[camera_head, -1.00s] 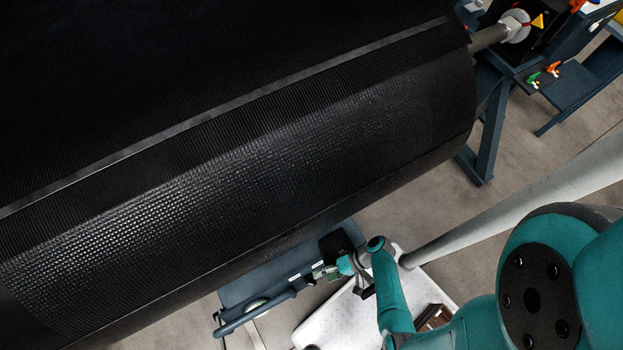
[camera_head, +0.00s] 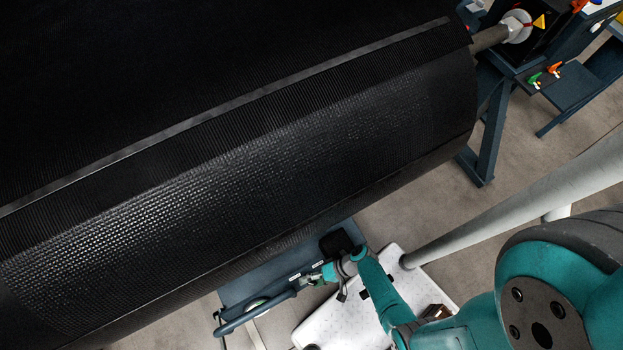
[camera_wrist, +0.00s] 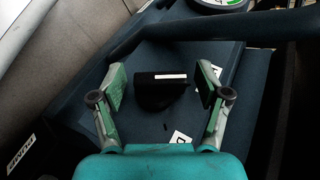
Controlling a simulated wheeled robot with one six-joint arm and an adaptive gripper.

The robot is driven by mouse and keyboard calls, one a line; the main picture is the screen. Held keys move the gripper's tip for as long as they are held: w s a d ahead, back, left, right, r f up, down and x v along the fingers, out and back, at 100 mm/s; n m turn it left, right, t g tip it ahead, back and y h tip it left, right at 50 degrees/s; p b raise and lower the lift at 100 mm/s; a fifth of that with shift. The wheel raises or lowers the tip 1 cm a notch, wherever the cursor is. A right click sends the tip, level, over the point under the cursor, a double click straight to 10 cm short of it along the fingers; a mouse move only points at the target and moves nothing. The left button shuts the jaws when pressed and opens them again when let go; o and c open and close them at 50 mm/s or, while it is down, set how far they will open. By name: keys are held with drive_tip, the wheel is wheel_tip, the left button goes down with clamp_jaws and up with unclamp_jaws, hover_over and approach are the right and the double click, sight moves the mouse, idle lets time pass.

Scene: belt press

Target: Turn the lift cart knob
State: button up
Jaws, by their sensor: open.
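The lift cart (camera_head: 240,294) is a dark blue body with a tubular handle, low in the head view, partly under the black belt roll. In the wrist view its blue panel (camera_wrist: 205,60) carries a black knob (camera_wrist: 160,90) with a white stripe across its top. My gripper (camera_wrist: 158,83) is open, with one finger to the left of the knob and one to the right. Gaps show between both fingers and the knob, so neither appears to touch it. In the head view my gripper (camera_head: 318,276) is small beside the cart, and the knob cannot be made out there.
The large black belt roll (camera_head: 250,160) fills the upper left, just above the cart and my arm. The cart's handle bar (camera_wrist: 190,28) crosses beyond the knob in the wrist view. A blue machine stand (camera_head: 490,135) is at the upper right, with open floor (camera_head: 410,205) between.

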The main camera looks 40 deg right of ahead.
drive_tip(key=c, duration=1.1)
drive_tip(key=shift+w+d+m+t+y, duration=0.1)
drive_tip(key=shift+m+t+y, duration=0.3)
drive_tip(key=shift+y, duration=0.1)
drive_tip(key=o, duration=1.1)
drive_tip(key=shift+r, duration=0.15)
